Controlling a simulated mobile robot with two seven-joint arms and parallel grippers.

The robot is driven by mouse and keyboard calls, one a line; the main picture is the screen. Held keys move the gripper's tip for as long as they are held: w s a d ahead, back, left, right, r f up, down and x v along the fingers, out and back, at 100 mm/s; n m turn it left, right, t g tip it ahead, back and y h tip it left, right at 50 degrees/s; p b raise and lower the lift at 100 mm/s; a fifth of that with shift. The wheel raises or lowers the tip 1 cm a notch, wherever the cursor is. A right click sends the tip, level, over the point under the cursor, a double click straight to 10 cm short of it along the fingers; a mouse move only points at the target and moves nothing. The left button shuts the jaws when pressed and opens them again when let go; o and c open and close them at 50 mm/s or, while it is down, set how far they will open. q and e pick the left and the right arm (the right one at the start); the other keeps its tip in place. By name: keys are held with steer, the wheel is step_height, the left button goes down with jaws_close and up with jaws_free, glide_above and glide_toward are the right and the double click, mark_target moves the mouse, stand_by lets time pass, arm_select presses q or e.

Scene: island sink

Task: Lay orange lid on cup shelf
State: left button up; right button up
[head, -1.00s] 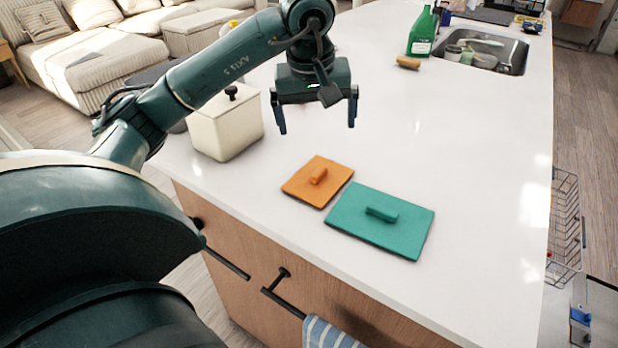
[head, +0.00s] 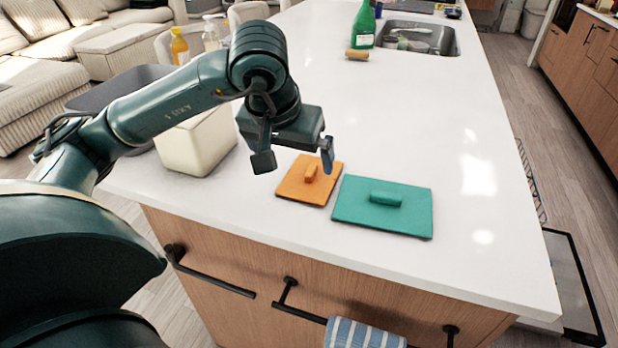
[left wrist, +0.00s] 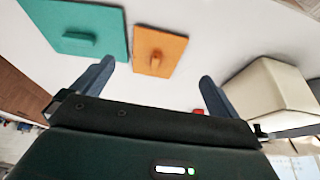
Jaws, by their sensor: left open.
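The orange lid (head: 296,187) is a flat square with a small bar handle, lying on the white island counter near its front edge. It also shows in the left wrist view (left wrist: 146,66), ahead of the space between the fingers. My left gripper (head: 296,163) is open and empty, pointing down above the counter by the lid's far-left part, apart from the lid. In the left wrist view, its two fingers (left wrist: 156,85) stand wide apart. My right gripper is not in view. I cannot make out a cup shelf.
A teal lid (head: 355,212) lies just right of the orange lid. A cream canister (head: 196,145) stands left of the gripper. A green bottle (head: 363,28), a brush (head: 357,55) and the sink (head: 430,38) are farther back. The counter's right side is clear.

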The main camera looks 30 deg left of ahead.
arm_select(q)
glide_toward(304, 190)
steer(key=shift+x, duration=0.9)
steer(key=shift+p+x, duration=0.3)
steer(key=shift+x, duration=2.65)
steer(key=shift+r, duration=0.1)
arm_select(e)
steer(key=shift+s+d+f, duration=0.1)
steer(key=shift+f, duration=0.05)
arm_select(q)
steer(key=shift+c, duration=0.3)
